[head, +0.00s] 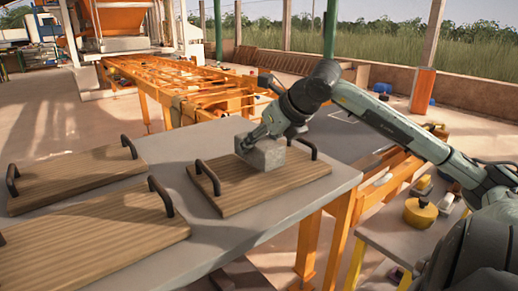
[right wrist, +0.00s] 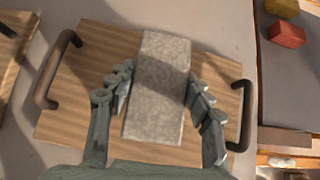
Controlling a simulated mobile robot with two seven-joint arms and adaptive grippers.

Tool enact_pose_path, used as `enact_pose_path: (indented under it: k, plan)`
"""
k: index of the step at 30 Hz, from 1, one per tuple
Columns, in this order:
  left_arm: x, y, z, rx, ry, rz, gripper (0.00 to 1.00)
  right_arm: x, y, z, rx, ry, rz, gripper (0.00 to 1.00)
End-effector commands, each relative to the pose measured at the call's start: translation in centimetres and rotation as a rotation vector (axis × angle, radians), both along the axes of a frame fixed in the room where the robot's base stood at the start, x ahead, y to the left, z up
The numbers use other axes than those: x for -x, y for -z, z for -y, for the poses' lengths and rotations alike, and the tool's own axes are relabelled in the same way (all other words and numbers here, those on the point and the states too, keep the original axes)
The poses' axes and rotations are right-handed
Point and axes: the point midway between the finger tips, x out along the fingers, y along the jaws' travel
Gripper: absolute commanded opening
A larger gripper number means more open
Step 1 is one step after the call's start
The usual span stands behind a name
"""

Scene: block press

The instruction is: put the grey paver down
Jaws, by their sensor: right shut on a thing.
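The grey paver (head: 263,154) is a rough stone block at the wooden board (head: 285,188) on the right of the table. In the right wrist view the paver (right wrist: 160,85) lies lengthwise between the two fingers, over the middle of the board (right wrist: 75,105). My right gripper (head: 262,138) is shut on the paver, with a finger on each long side; it also shows in the right wrist view (right wrist: 158,90). Whether the paver's underside touches the board I cannot tell. The board has a dark handle at each end. My left gripper is not in view.
Two more wooden boards with dark handles, a far one (head: 75,176) and a near one (head: 105,238), lie on the left of the grey table (head: 225,238). A side bench (head: 385,232) with yellow items stands right. Orange machinery (head: 190,80) stands behind.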

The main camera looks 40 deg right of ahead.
Motion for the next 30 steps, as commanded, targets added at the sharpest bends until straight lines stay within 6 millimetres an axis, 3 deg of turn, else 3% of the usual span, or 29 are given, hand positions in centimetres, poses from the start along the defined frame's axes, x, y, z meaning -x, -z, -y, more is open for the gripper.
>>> enact_pose_path:
  k: [4,11,12,17,30]
  plan:
    - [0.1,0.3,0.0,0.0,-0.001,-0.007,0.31,-0.1,1.4,0.0,0.001,-0.001,0.006,0.0]
    - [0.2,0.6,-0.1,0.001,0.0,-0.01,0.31,-0.1,1.6,0.0,0.002,-0.002,0.008,0.0]
    - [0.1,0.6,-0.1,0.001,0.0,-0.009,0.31,0.0,1.9,0.0,-0.001,-0.002,0.001,0.52]
    - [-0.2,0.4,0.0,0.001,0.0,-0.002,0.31,0.0,1.9,0.0,-0.001,-0.002,0.001,0.72]
    - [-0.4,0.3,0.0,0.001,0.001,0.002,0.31,0.7,1.0,-0.2,0.0,-0.002,0.004,0.72]
